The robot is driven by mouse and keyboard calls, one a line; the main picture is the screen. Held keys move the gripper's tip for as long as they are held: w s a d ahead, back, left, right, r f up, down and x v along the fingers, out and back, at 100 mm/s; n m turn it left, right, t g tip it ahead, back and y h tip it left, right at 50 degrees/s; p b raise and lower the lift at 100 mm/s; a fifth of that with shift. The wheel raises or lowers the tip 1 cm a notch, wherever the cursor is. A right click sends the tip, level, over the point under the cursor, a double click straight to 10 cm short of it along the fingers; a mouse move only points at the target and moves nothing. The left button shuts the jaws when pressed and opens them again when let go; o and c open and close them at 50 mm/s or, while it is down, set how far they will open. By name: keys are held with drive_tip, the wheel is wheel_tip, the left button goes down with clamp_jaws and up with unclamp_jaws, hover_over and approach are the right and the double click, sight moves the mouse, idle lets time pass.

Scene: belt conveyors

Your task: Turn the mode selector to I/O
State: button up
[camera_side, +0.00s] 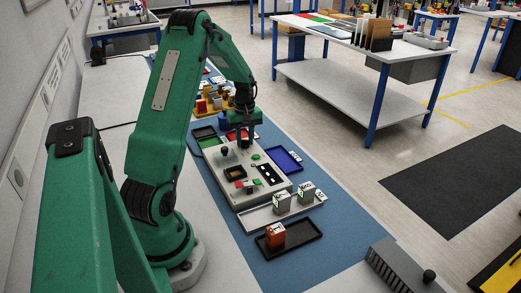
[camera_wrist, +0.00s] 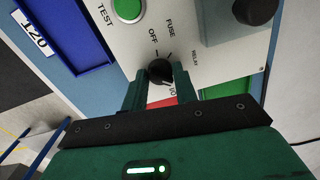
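The mode selector (camera_wrist: 159,70) is a small black knob on the pale panel (camera_wrist: 205,25). The labels OFF, FUSE, RELAY and I/O stand around it; I/O is partly covered by my right finger. I cannot make out which label its pointer faces. My gripper (camera_wrist: 160,78) has one green finger on each side of the knob, close against it with no clear gap. In the side view my gripper (camera_side: 239,136) is down at the far end of the panel (camera_side: 226,181) and hides the selector.
A green TEST button (camera_wrist: 128,8) and a larger black knob (camera_wrist: 255,9) stand on the panel near the selector. A blue tray (camera_side: 284,160) and a green tray (camera_side: 206,139) flank it.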

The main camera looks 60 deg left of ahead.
drive_tip(key=shift+w+m, duration=0.15)
drive_tip(key=shift+m, duration=0.25)
drive_tip(key=m, duration=0.3)
drive_tip(key=shift+m+t+y, duration=0.3)
drive_tip(key=shift+m, duration=1.8)
drive_tip(key=shift+r, duration=0.1)
drive_tip(key=o, duration=1)
drive_tip(key=shift+c, duration=0.2)
drive_tip(key=shift+r, duration=0.1)
drive_tip(key=shift+r, duration=3.8)
